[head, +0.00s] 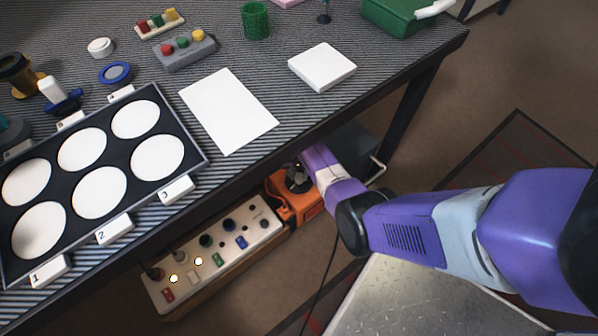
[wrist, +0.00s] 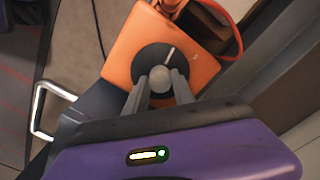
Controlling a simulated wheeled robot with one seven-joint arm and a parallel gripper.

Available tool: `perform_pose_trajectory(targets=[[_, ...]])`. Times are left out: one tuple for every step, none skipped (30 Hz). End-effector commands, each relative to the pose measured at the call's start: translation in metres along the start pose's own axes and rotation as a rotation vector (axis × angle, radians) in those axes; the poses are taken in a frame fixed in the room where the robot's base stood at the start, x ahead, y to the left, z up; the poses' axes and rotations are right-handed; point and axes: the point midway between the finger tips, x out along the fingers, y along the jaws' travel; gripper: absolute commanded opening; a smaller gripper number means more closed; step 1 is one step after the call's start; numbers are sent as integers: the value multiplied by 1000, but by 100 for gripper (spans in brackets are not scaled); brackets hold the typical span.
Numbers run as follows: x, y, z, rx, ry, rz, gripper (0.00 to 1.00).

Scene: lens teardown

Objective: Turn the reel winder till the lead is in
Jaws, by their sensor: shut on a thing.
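The orange reel winder (head: 285,205) sits below the table's front edge, partly hidden by my arm in the head view. In the wrist view its orange face (wrist: 122,50) shows a round dark dial (wrist: 150,58) with a white line and a pale grey knob. My gripper (wrist: 160,82) is shut on the knob (wrist: 160,76), one finger on each side. An orange lead (wrist: 262,18) curves out behind the winder at the top right. In the head view my gripper's fingertips are hidden by my own arm.
A control panel (head: 215,255) with several knobs and lit buttons lies left of the winder. A metal handle (wrist: 42,108) juts out at the left in the wrist view. The table (head: 330,110) above holds a black tray (head: 196,150) and a white box (head: 322,66).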

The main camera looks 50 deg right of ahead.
Motion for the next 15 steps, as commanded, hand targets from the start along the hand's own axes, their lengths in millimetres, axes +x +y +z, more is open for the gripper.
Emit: perform_pose_trajectory(targets=[[-3, -1, -1, 45, 2, -1, 0], [-3, -1, -1, 73, 2, -1, 0], [-3, -1, -1, 111, 2, -1, 0], [-3, -1, -1, 139, 2, -1, 0], [-3, -1, -1, 168, 2, -1, 0], [-3, -1, -1, 205, 2, -1, 0], [-2, -1, -1, 233, 3, -1, 0], [-2, -1, -1, 260, 3, -1, 0], [-2, 0, -1, 295, 3, -1, 0], [-2, 0, -1, 321, 3, -1, 0], [-2, -1, -1, 346, 3, -1, 0], [-2, 0, -1, 378, 3, -1, 0], [-2, -1, -1, 401, 2, -1, 0], [-2, -1, -1, 424, 2, -1, 0], [-1, -1, -1, 452, 2, -1, 0]])
